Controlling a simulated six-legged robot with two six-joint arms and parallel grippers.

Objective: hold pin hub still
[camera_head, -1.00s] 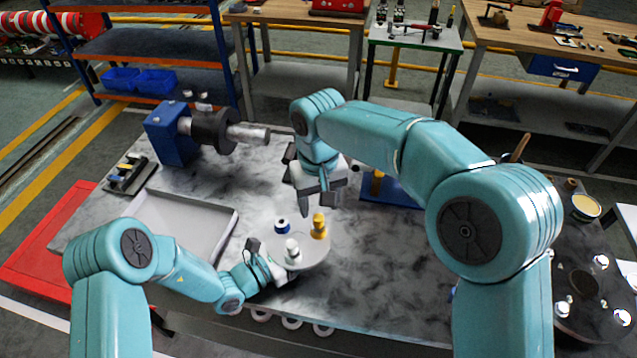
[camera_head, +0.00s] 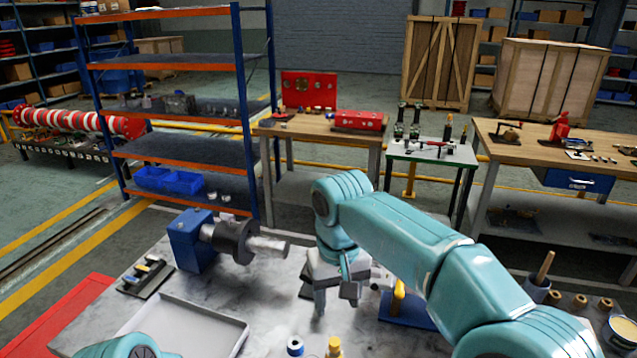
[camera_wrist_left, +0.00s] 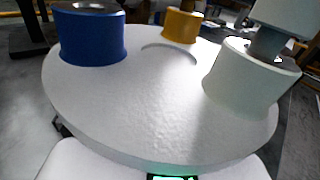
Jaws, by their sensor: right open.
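The pin hub (camera_wrist_left: 140,105), a pale round disc, fills much of the left wrist view. It carries a blue pin (camera_wrist_left: 90,38), a yellow pin (camera_wrist_left: 181,25) and a white pin (camera_wrist_left: 245,78). In the head view only the blue pin (camera_head: 295,346) and yellow pin (camera_head: 334,347) show at the bottom edge. Pale parts of my left gripper (camera_wrist_left: 165,168) show below the disc's near rim; their contact and opening are unclear. My right gripper (camera_head: 335,298) is open over the bench, behind the pins and apart from them.
A grey tray (camera_head: 195,325) lies on the bench's left side, with a blue machine with a shaft (camera_head: 192,240) behind it. A blue base with a yellow post (camera_head: 405,310) stands right of my right gripper. Shelving (camera_head: 180,148) and worktables stand beyond.

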